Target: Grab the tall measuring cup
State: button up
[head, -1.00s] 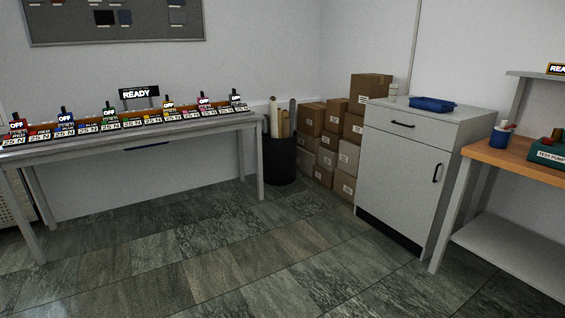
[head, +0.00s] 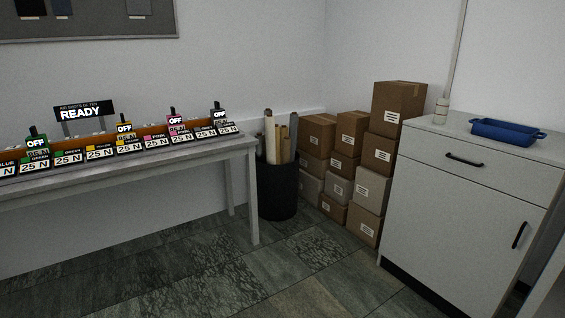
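No thing that I can clearly tell as a tall measuring cup shows in the head view. A small pale upright container (head: 441,111) stands at the back left of the white cabinet's top (head: 455,128); it is too small to tell what it is. My gripper is not in view.
A blue tray (head: 507,132) lies on the cabinet. Stacked cardboard boxes (head: 398,104) and a black bin (head: 276,190) with rolls fill the corner. A bench (head: 190,152) with several labelled presses and a READY sign (head: 82,112) stands left. The tiled floor (head: 270,275) is clear in front.

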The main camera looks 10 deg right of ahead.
aim_at(443, 105)
jog(key=i, duration=2)
